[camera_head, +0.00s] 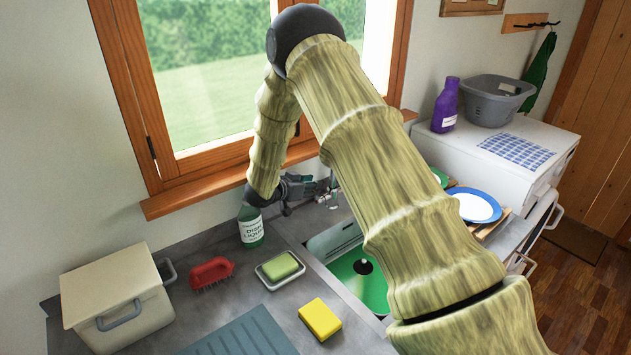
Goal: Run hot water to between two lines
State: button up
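My gripper (318,190) is at the back edge of the sink, below the window. It reaches to a small metal tap (332,197), which it partly hides. I cannot tell whether the fingers touch the tap or whether they are open or shut. The sink (330,237) has a pale inner wall and a green bottom (352,283). A dark plug (363,267) with a pale stem is in it. My arm covers the sink's right part. I cannot make out a water stream, a water level or two clear lines.
A dish liquid bottle (251,228) stands close left of my gripper. A green soap bar (280,267), red brush (211,272), yellow sponge (320,319) and cream box (118,292) are on the counter. Plates (476,206) stand right of the sink.

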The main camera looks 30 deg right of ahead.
jog(key=shift+p+x, duration=0.45)
jog(key=shift+x, duration=1)
grip_shut()
